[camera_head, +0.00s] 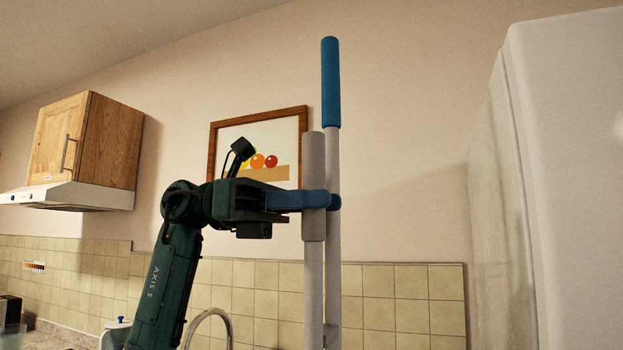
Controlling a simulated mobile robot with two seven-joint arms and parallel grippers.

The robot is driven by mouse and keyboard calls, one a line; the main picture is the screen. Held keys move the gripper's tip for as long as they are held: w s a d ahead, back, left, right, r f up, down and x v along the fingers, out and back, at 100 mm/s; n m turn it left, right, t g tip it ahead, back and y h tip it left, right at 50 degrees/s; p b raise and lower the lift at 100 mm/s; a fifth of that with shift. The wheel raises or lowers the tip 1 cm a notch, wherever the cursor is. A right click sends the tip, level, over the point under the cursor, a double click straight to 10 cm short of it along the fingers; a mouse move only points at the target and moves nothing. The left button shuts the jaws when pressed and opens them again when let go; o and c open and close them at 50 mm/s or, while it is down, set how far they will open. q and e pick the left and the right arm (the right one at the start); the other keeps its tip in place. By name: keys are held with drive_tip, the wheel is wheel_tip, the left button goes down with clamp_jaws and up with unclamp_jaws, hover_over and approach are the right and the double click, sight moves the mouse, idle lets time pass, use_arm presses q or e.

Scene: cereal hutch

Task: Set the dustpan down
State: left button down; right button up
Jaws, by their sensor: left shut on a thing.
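My left gripper (312,200) is shut on the grey grip of an upright pole, which I take for the dustpan's handle (313,160). Its blue fingers reach across the grip from the left. A taller white pole (333,165) with a blue grip (330,82) stands upright close beside it on the right. A blue piece shows at this pole at finger height; I cannot tell whether it is a fingertip or a clip. The lower ends of both poles, and the dustpan's pan, are below the picture. My right gripper is not in view.
A large white fridge-like cabinet (565,180) stands at the right. A wooden wall cupboard (85,140) over a white hood (68,195) is at the left. A framed picture (213,150) hangs behind my arm. A tap (210,318) shows low in front of wall tiles. The floor is out of view.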

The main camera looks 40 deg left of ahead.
use_arm(q)
drive_tip(key=shift+s+f, duration=0.1)
drive_tip(key=shift+f, duration=0.2)
drive_tip(key=shift+f, duration=0.2)
drive_tip(key=c, duration=1.2)
unclamp_jaws()
drive_tip(key=shift+f, duration=0.1)
drive_tip(key=shift+o, duration=0.2)
drive_tip(key=shift+r, duration=0.25)
drive_tip(key=shift+a+f, duration=0.1)
drive_tip(key=shift+a, duration=0.2)
drive_tip(key=v, duration=1)
drive_tip(key=shift+a+b, duration=0.35)
drive_tip(key=shift+b, duration=0.05)
drive_tip(key=shift+s+a, duration=0.2)
drive_tip(key=shift+a, duration=0.1)
drive_tip(key=shift+c, duration=0.6)
